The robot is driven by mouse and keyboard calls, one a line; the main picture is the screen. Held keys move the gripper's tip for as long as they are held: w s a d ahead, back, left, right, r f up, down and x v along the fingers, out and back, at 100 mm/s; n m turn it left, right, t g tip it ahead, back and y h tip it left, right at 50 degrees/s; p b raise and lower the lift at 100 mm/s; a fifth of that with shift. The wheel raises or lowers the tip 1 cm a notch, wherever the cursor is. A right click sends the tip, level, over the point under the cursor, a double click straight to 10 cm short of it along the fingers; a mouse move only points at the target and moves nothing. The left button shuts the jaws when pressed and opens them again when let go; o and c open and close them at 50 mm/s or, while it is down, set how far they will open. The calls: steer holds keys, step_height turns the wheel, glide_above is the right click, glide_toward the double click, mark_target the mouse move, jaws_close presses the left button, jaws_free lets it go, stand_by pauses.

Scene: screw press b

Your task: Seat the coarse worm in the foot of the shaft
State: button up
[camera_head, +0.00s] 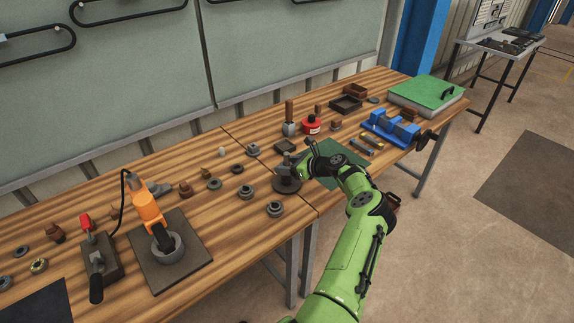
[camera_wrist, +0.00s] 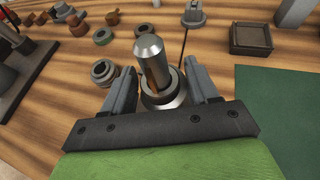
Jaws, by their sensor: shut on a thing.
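My gripper (camera_wrist: 162,78) is shut on a steel cylindrical piece (camera_wrist: 152,62) with a tapered top, which stands up between the two fingers in the wrist view. A wider steel collar (camera_wrist: 163,100) shows low around it. The fingers hide its lower end and what is under it. I cannot tell whether this piece is the worm or the shaft, nor whether it is seated in anything. In the head view my gripper (camera_head: 297,166) is low over the bench, above a dark round base (camera_head: 286,186), left of the green mat (camera_head: 343,158).
Several grey rings and collars (camera_head: 275,208) lie left of my gripper on the wooden bench (camera_head: 245,235). An orange tool (camera_head: 147,208) stands on a dark plate further left. A red container (camera_head: 311,124), a dark tray (camera_head: 346,104) and a blue vise (camera_head: 390,128) stand behind and right.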

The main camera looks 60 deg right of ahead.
steer(key=shift+r, duration=0.1)
steer(key=o, duration=1.4)
steer(key=shift+s, duration=0.15)
steer(key=p+v, duration=0.1)
steer(key=v, duration=1.4)
steer(key=shift+s, duration=0.25)
steer(key=shift+w, duration=0.1)
